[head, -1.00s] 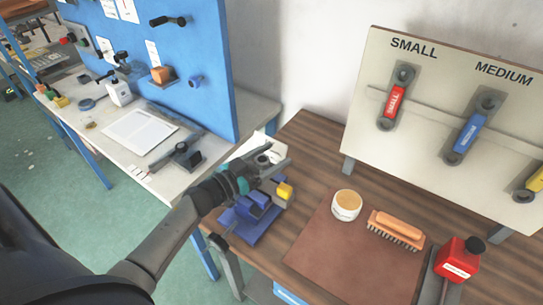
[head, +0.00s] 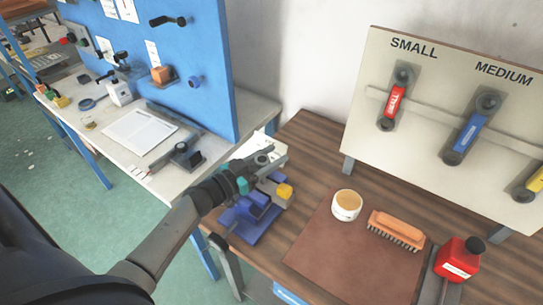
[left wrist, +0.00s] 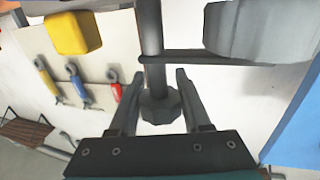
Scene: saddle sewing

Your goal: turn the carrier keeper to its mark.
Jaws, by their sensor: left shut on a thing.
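My left gripper (head: 268,158) is over the blue fixture (head: 252,218) with a yellow block (head: 285,192), at the left end of the wooden bench. In the left wrist view its two fingers (left wrist: 157,98) stand on either side of a dark faceted knob (left wrist: 160,107) on a grey shaft (left wrist: 150,35). This knob appears to be the carrier keeper, and the gripper is shut on it. The yellow block also shows in the left wrist view (left wrist: 73,33). I cannot make out the mark. My right gripper is not in view.
A brown mat (head: 345,245) holds a white jar (head: 346,205) and a brush (head: 396,230). A red bottle (head: 458,258) stands to the right. A tool board (head: 440,125) rises behind. A white table (head: 205,125) with a blue panel (head: 190,70) stands left.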

